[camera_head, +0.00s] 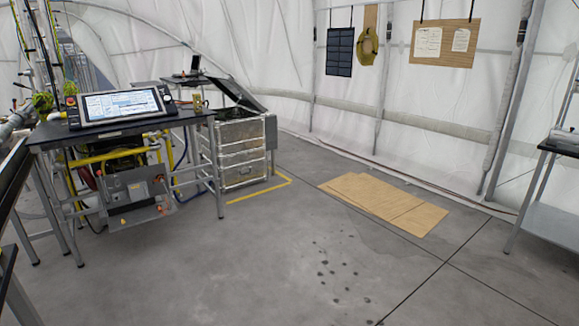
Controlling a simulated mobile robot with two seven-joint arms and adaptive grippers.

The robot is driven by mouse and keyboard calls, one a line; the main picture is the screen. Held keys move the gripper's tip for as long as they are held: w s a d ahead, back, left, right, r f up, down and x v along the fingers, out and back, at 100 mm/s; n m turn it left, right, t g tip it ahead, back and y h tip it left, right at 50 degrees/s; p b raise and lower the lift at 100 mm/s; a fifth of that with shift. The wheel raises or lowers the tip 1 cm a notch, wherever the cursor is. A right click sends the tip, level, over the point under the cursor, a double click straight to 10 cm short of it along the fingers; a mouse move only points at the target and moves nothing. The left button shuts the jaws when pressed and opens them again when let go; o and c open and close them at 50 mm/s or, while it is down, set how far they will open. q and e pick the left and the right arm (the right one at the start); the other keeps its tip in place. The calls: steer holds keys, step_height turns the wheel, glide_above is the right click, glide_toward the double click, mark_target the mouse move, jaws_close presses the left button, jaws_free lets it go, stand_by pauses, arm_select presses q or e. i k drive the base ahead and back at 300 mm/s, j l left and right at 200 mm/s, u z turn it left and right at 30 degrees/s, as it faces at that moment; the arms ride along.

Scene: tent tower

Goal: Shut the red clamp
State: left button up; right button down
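I cannot make out a red clamp anywhere in the head view. Pipes and fittings (14,122) stand at the far left edge, with tiny red spots among them, too small to identify. Neither of my grippers shows in this view.
A black-topped table (128,128) at left carries a tilted screen console (122,105). Grey equipment (135,195) sits beneath it. Behind stands an open-lidded metal case (241,152). Flat cardboard (385,203) lies on the floor. Another table (562,147) is at right. The middle floor is clear.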

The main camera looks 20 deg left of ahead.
mark_target(14, 100)
steer(key=i+u, duration=0.4)
steer(key=i, duration=0.25)
steer(key=i+u, duration=0.45)
steer(key=i, duration=0.2)
steer(key=i+u, duration=0.4)
steer(key=i, duration=0.25)
steer(key=i+l+u, duration=0.1)
steer(key=i+u, duration=0.3)
steer(key=i, duration=0.2)
steer(key=i+u, duration=0.2)
steer(key=i, duration=0.55)
steer(key=i+l+u, duration=0.1)
steer(key=i+u, duration=0.15)
steer(key=i, duration=0.5)
steer(key=i+u, duration=0.35)
steer(key=i, duration=0.2)
steer(key=i+l+u, duration=0.15)
steer(key=i+u, duration=0.2)
steer(key=i, duration=0.2)
steer(key=u, duration=3.25)
steer(key=j, duration=0.2)
steer(key=i+u, duration=0.05)
